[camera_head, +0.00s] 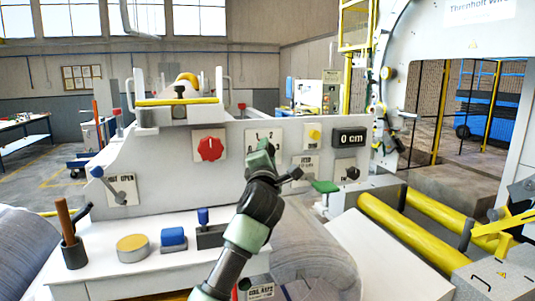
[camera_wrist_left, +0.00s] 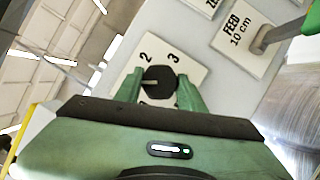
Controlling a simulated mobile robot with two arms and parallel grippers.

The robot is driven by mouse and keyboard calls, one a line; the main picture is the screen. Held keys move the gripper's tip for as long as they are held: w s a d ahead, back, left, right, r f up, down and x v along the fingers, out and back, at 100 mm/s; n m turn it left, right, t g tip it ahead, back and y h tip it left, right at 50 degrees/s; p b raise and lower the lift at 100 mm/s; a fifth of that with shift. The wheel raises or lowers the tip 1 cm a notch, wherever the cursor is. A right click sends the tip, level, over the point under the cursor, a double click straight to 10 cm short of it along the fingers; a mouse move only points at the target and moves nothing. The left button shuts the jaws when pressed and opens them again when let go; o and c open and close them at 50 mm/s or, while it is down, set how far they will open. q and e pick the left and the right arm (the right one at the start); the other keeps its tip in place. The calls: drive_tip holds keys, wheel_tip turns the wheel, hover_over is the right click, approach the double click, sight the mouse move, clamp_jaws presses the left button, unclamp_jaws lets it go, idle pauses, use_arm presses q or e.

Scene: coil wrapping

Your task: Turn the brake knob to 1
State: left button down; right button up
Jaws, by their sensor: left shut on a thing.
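The brake knob (camera_wrist_left: 159,79) is a dark round dial on a white plate (camera_wrist_left: 188,67) in the left wrist view. The digits 2 and 3 show above it; a digit at lower left is mostly hidden. A pale line on the knob points left in that view, between the 2 and that digit. My left gripper (camera_wrist_left: 160,92) is shut on the knob, one green finger on each side. In the head view my left gripper (camera_head: 264,147) covers the knob, and the plate (camera_head: 274,135) shows 1 and 2 at its top. My right gripper is not in view.
A red dial (camera_head: 210,149) is left of the plate. A yellow button (camera_head: 314,134), a 0 cm display (camera_head: 349,138) and the feed lever (camera_head: 291,174) are to the right. A green knob (camera_head: 326,186) sits lower right. A lever (camera_head: 116,184) is at far left.

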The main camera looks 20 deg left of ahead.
use_arm(q)
drive_tip(key=shift+a, duration=0.1)
idle(0.4)
drive_tip(key=c, duration=0.9)
unclamp_jaws()
drive_tip(key=shift+o, duration=0.2)
drive_tip(key=b+v, duration=0.3)
drive_tip(key=v, duration=0.4)
drive_tip(key=shift+s+b, duration=0.35)
drive_tip(key=shift+f, duration=0.15)
